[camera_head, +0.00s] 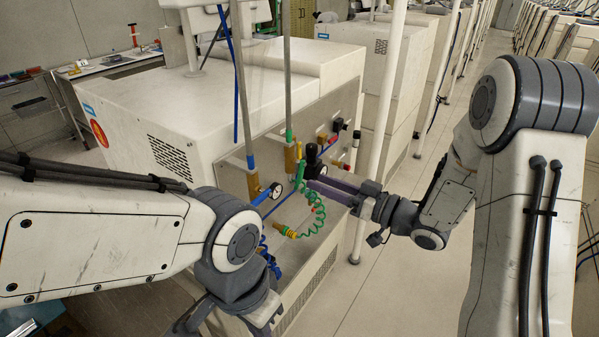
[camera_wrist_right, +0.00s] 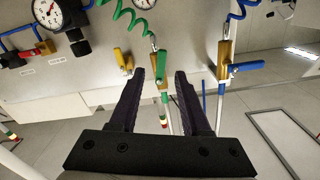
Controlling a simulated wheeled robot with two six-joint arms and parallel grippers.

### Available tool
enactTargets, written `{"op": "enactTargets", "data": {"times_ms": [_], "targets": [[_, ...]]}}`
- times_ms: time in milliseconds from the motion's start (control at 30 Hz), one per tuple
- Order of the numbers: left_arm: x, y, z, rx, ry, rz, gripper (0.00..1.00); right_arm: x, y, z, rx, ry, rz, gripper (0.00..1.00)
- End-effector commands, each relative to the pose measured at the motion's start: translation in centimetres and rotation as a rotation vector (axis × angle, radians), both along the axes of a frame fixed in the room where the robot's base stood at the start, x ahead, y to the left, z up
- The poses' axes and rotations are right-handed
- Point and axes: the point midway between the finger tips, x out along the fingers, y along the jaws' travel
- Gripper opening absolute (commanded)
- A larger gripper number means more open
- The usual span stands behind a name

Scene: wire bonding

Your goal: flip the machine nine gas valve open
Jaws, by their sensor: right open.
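A valve with a green handle (camera_wrist_right: 163,91) and brass body sits on a pipe in front of the machine panel. Its handle lies roughly along the pipe. It also shows in the head view (camera_head: 299,173). My right gripper (camera_wrist_right: 160,75) is open, with one dark finger on each side of the green handle; whether either touches it I cannot tell. In the head view the right gripper (camera_head: 316,185) reaches the valve from the right. A blue-handled valve (camera_wrist_right: 246,67) and a yellow handle (camera_wrist_right: 122,60) are beside it. No machine number is readable. My left gripper's fingers are out of view.
A black regulator (camera_wrist_right: 72,24) and pressure gauge (camera_wrist_right: 52,12) are on the panel. A green coiled hose (camera_head: 307,221) hangs near the right gripper. Vertical grey pipes (camera_head: 288,75) rise above the valves. A white post (camera_head: 384,95) stands behind the right gripper; the aisle floor is clear.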

Motion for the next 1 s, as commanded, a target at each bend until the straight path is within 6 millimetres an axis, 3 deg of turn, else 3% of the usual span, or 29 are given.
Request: {"op": "enactTargets", "data": {"times_ms": [100,267,633,667,767,800,1000], "targets": [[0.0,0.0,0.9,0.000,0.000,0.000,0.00,1.2,1.9,0.2,-0.001,0.001,0.006,0.47],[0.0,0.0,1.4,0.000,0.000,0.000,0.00,2.3,3.4,0.1,-0.001,0.000,0.004,0.47],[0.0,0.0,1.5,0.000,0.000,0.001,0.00,2.8,4.1,0.0,-0.001,0.000,0.003,0.47],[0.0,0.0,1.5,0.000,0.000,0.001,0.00,2.8,4.1,0.0,-0.001,0.000,0.003,0.44],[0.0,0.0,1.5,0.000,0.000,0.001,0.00,2.8,4.1,0.0,-0.002,-0.001,0.003,0.05],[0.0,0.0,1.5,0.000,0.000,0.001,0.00,2.8,4.1,0.0,-0.002,-0.001,0.002,0.00],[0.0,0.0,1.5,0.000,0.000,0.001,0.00,2.8,4.0,0.0,-0.002,-0.001,0.001,0.00]]}}
